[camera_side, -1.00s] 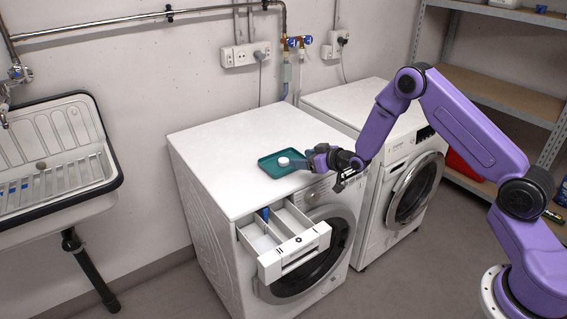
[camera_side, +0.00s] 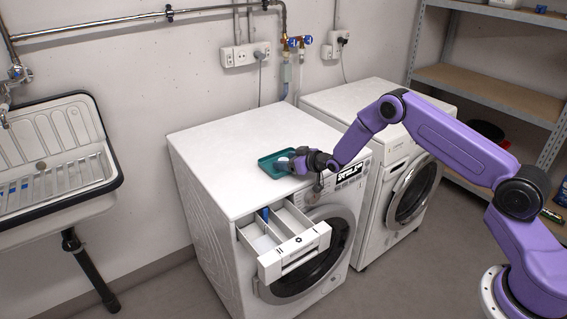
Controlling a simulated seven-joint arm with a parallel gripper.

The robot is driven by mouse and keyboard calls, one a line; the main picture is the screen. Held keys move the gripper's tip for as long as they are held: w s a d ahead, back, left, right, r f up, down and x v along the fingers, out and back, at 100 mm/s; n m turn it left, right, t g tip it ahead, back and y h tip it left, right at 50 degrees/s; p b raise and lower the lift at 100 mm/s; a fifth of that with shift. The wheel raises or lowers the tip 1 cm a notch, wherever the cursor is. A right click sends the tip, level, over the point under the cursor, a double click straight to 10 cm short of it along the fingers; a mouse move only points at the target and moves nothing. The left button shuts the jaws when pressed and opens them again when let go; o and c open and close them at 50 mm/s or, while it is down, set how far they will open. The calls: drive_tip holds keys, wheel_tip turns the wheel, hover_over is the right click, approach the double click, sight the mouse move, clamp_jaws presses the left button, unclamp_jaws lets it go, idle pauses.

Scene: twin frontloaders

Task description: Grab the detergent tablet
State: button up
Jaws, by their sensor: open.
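The teal tray (camera_side: 267,163) lies on top of the left washing machine, near its front right corner. The white detergent tablet (camera_side: 284,159) is in the tray, mostly covered by my gripper in this view. My gripper (camera_side: 288,163) is low over the right part of the tray, its fingers around or just beside the tablet; I cannot tell which. It is open.
The left washing machine (camera_side: 222,150) has its detergent drawer (camera_side: 294,252) pulled out at the front. A second machine (camera_side: 328,101) stands to the right. The machine top left of the tray is clear. A sink (camera_side: 50,150) is at far left, and shelves (camera_side: 500,90) stand at right.

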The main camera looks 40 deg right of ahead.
drive_tip(key=shift+w+f, duration=0.1)
drive_tip(key=shift+f, duration=0.1)
clamp_jaws()
idle(0.3)
